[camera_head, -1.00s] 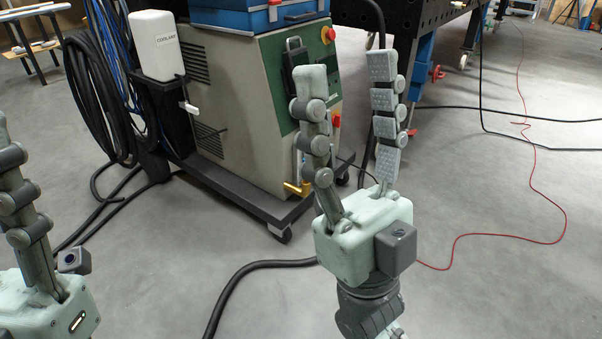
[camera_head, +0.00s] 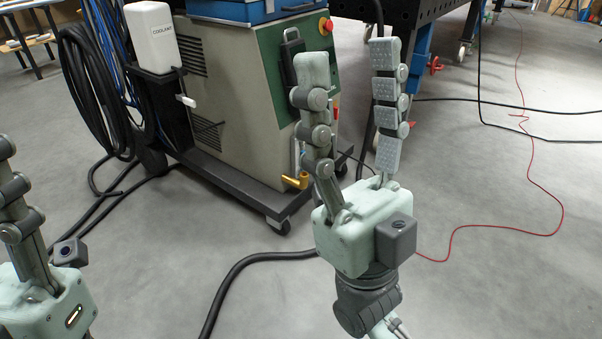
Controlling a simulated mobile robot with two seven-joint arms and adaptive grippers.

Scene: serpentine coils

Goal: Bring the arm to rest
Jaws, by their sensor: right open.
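My right gripper (camera_head: 350,100) is raised in front of the machine, its two jointed fingers pointing up and spread apart. It is open and nothing is between the fingers. Its pale green palm and dark wrist stand over the bare floor at the right of centre. My left gripper shows only in part at the lower left edge. One jointed finger (camera_head: 20,215) and a pale green palm are in the picture; the other finger is cut off, so its opening cannot be judged.
A wheeled grey-green machine (camera_head: 228,110) with a white coolant bottle (camera_head: 152,38) stands behind the grippers. Coiled black hoses (camera_head: 85,90) hang at its left. A black hose (camera_head: 235,275) and a red cable (camera_head: 530,165) lie on the floor. The right floor is mostly clear.

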